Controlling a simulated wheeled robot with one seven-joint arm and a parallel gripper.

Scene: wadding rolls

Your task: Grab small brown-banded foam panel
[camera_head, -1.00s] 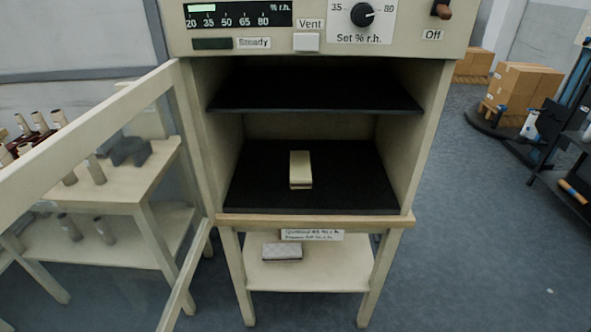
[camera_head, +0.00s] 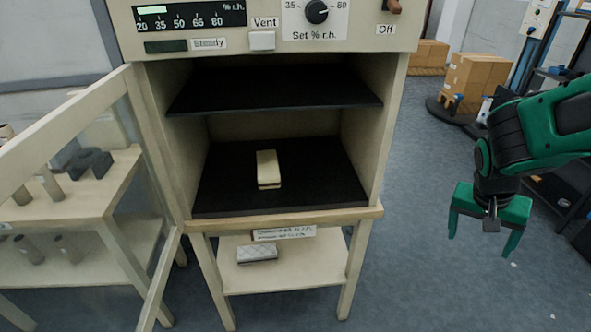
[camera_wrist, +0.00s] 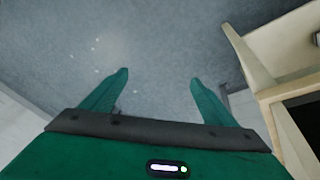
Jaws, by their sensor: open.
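A small cream foam panel (camera_head: 267,168), with a thin darker line near its front end, lies on the black lower shelf (camera_head: 225,200) inside an open cabinet. Whether that line is a brown band is too small to tell. My gripper (camera_head: 482,245) is green, open and empty. It hangs over the floor to the right of the cabinet, well apart from the panel. In the wrist view my gripper (camera_wrist: 158,78) shows two spread fingers with only floor between them.
The cabinet's black upper shelf (camera_head: 270,90) lies above the panel. A glazed door (camera_head: 75,130) stands open at left. A grey patterned block (camera_head: 257,253) lies on the stand's lower board. Cardboard boxes (camera_head: 478,82) stand at back right.

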